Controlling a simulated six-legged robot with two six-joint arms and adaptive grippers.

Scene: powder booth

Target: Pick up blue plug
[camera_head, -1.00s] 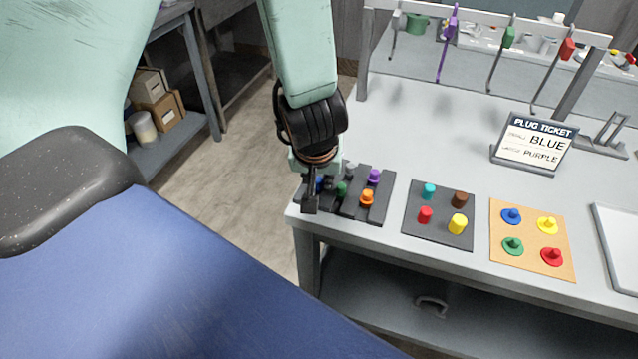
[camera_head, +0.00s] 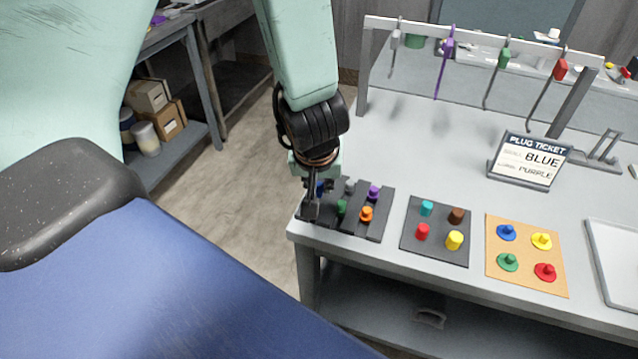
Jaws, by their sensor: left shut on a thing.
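My left gripper (camera_head: 313,203) points down over the left end of the dark rack (camera_head: 376,230), near the table's left front corner. It is shut on a small blue plug (camera_head: 320,187), which shows only partly behind the fingers. I cannot tell how far the plug is above the rack. Other plugs stand in the rack: green (camera_head: 342,207), grey (camera_head: 349,186), purple (camera_head: 374,192) and orange (camera_head: 366,214). My right gripper is not in view. The plug ticket (camera_head: 529,160) reads BLUE and PURPLE.
A dark mat (camera_head: 437,229) holds teal, brown, red and yellow plugs. A tan board (camera_head: 527,277) holds blue, yellow, green and red knobbed pieces. A white tray (camera_head: 592,252) lies at the right. A rail with hanging hooks (camera_head: 480,32) stands behind. The mid-table is clear.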

